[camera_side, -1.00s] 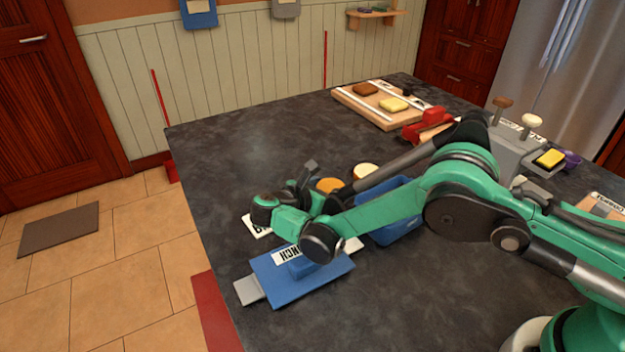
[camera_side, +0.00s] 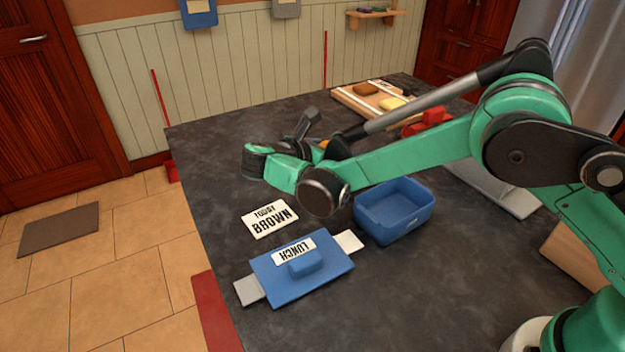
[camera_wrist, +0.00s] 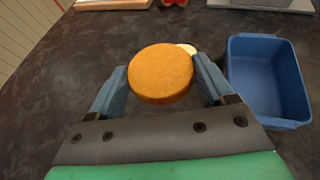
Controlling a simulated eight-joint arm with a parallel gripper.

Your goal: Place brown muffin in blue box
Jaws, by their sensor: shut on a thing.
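My gripper (camera_wrist: 160,88) is shut on the round orange-brown muffin (camera_wrist: 160,75), with a finger on each side of it. In the side view my gripper (camera_side: 306,125) is raised over the table, left of and beyond the box; only a sliver of the muffin (camera_side: 323,144) shows past my arm. The open blue box (camera_side: 402,229) stands on the dark table and looks empty. In the wrist view the box (camera_wrist: 270,122) is to the right of the held muffin, apart from it. A blue lid (camera_side: 325,278) marked LUNCH lies in front of the box.
A card (camera_side: 270,219) reading TODAY BROWN lies beside the lid. A cream round thing (camera_wrist: 187,48) is partly hidden behind the muffin. A board (camera_side: 350,99) with a brown and a yellow piece is at the back.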

